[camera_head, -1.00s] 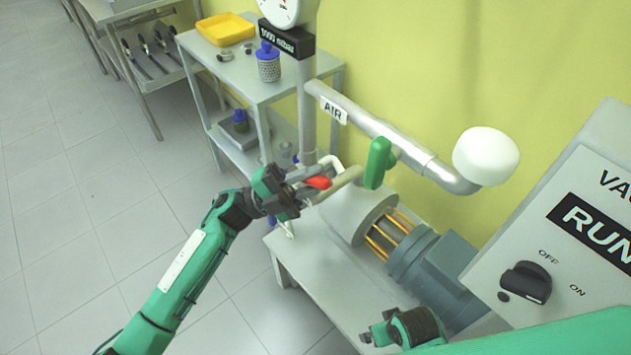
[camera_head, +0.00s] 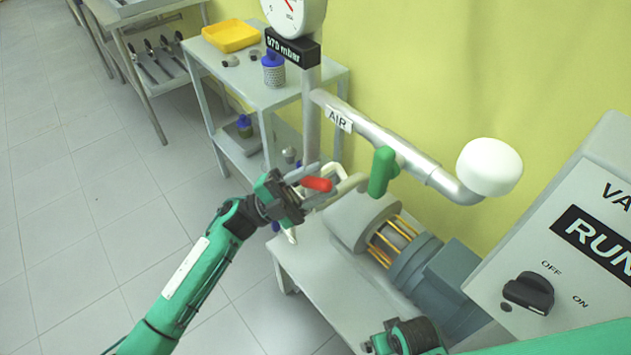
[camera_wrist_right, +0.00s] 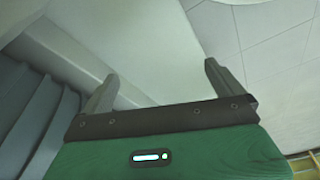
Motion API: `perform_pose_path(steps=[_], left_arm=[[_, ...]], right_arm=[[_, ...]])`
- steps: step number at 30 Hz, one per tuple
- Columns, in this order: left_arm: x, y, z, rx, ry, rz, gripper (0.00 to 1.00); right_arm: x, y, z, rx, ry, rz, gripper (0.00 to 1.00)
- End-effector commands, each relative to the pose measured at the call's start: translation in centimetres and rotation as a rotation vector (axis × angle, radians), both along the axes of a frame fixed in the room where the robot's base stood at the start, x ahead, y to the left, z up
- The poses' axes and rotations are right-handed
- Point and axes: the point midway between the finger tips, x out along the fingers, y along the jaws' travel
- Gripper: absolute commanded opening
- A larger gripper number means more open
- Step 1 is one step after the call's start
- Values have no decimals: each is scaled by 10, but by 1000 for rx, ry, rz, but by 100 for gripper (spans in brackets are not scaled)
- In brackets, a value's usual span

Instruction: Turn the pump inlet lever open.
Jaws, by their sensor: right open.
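The red pump inlet lever (camera_head: 317,184) sits on the pipe by the pump (camera_head: 362,219), under the AIR pipe. My left gripper (camera_head: 309,184) is at the lever, with a grey finger on either side of the red part. I cannot tell whether the fingers press on it. My right gripper shows only partly at the bottom of the head view, beside the pump bench. In the right wrist view my right gripper (camera_wrist_right: 160,86) is open, with nothing between its fingers.
The gauge label (camera_head: 292,47) reads 970 mbar. The control box (camera_head: 585,240) with its black knob (camera_head: 529,292) is at right. A shelf (camera_head: 215,70) stands behind; floor at left is clear.

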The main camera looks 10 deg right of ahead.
Motion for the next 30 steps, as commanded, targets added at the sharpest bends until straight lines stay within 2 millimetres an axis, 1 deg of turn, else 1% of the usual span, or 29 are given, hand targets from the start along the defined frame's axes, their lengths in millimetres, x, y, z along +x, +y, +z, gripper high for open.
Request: perform_pose_path(steps=[5, 8, 11, 12, 13, 15, 21, 25, 30], left_arm=[[0, 1, -1, 0, -1, 0, 44], [0, 7, -5, 1, 0, 0, 44], [1, 21, -14, 3, 0, 2, 44], [1, 28, -19, 3, 1, 2, 44], [2, 34, -23, 2, 2, 2, 44], [2, 48, -33, 4, 2, 2, 44], [3, 86, -55, 3, 2, 1, 44], [4, 104, -66, 2, 1, 2, 44], [4, 116, -72, 0, 0, 1, 44]], right_arm=[[0, 0, 0, 0, -1, 0, 98], [0, -1, -1, -1, 1, 1, 98], [0, -1, -1, -3, 1, 1, 98], [0, -1, 1, -2, -2, 1, 98], [0, -1, 3, -2, -5, 1, 98], [-1, 0, 16, 3, -17, 1, 98], [0, -1, 31, 5, -35, 0, 98], [1, -1, 39, 5, -43, 0, 98], [1, -1, 44, 6, -50, 0, 98]])
